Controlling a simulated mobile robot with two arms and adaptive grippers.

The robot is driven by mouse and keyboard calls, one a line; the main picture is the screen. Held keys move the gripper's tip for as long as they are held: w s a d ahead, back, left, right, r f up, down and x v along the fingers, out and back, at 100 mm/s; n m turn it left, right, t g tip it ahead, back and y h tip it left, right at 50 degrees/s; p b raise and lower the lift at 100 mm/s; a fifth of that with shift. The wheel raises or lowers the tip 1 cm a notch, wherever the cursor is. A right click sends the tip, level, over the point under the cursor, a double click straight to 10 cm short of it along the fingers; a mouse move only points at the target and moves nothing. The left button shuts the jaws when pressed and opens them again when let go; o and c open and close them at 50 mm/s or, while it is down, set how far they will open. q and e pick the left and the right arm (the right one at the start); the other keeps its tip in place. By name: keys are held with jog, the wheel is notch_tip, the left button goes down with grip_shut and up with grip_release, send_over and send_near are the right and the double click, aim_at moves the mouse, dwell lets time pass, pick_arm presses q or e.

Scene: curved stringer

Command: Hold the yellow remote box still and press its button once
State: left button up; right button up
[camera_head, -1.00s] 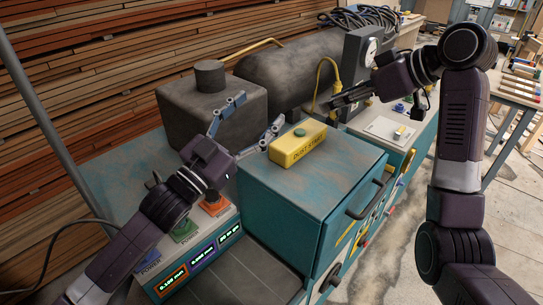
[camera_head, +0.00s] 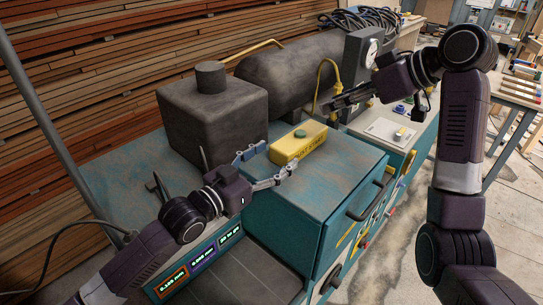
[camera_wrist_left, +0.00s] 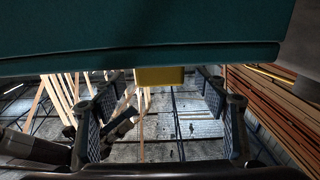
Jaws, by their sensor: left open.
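The yellow remote box (camera_head: 285,152) lies on the teal cabinet top, with a green round button (camera_head: 301,133) on its upper face. Dark lettering runs along its front side. My left gripper (camera_head: 270,164) is open at the box's left end, one finger toward the back and one toward the front. In the left wrist view, the box's yellow end (camera_wrist_left: 160,76) shows ahead, between the spread fingers (camera_wrist_left: 162,100); I cannot tell whether they touch it. My right gripper (camera_head: 350,100) hangs behind and right of the box, apart from it; its finger opening is unclear.
The teal cabinet (camera_head: 310,195) has a dark handle (camera_head: 370,200) on its right face. A dark block-shaped housing (camera_head: 212,115) stands behind my left gripper, and a dark cylinder tank (camera_head: 290,70) stands further back. A yellow cable (camera_head: 322,80) hangs near my right gripper.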

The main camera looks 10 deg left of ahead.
aim_at(292, 144)
pick_arm(q)
jog(key=x, duration=0.7)
jog(key=shift+w+d, duration=0.15)
jog(key=shift+w, duration=0.05)
jog(key=shift+c, duration=0.4)
jog(key=c, duration=1.5)
pick_arm(e)
grip_shut()
